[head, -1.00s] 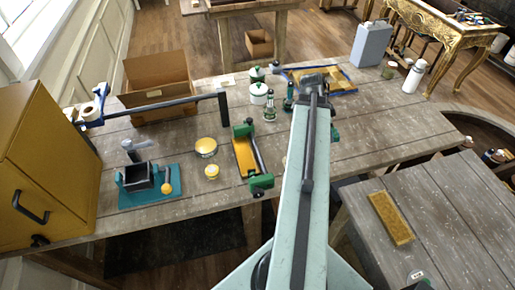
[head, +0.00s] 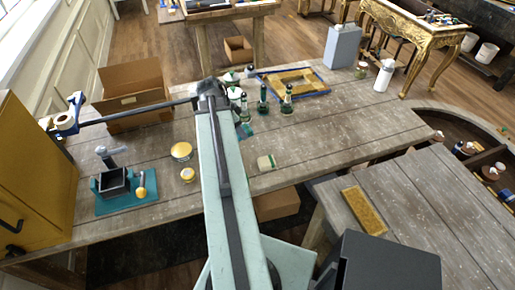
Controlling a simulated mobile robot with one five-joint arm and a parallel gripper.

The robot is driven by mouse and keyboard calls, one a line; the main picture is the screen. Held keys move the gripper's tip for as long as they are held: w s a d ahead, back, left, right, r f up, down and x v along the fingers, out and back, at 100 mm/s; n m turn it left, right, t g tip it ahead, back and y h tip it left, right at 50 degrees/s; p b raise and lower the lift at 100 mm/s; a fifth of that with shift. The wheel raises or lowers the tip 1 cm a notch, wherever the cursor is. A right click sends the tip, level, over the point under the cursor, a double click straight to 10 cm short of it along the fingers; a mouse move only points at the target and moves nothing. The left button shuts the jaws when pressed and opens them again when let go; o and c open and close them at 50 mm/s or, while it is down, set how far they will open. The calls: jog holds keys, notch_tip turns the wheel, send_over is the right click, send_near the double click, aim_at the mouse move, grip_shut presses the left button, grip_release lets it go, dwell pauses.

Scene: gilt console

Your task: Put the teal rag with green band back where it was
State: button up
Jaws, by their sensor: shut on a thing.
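A small patch of the teal rag (head: 246,131) shows just right of my arm, above the wooden workbench (head: 330,140). The green band cannot be made out. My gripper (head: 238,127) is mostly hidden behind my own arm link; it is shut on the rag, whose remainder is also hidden. Beyond the rag stand dark green bottles (head: 286,104).
Yellow tins (head: 181,151), a teal-based press (head: 125,188) and an open cardboard box (head: 133,90) are on the left. A blue-edged tray (head: 293,82) and grey canister (head: 341,46) stand behind. The bench's right middle is clear. A yellow brick-like block (head: 363,211) lies on the nearer table.

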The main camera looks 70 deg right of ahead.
jog(key=r+m, duration=0.1)
jog(key=m, duration=0.1)
send_over(258, 148)
jog(key=w, duration=0.1)
jog(key=f+b, duration=0.6)
jog(key=f, duration=0.1)
jog(key=a+f+b, duration=0.1)
jog(key=f+b, duration=0.2)
jog(key=shift+f+b, duration=0.25)
jog(key=shift+b, duration=0.15)
jog(key=shift+r, duration=0.25)
jog(key=shift+f, duration=0.2)
jog(key=o, duration=1.2)
jog(key=shift+r, duration=0.1)
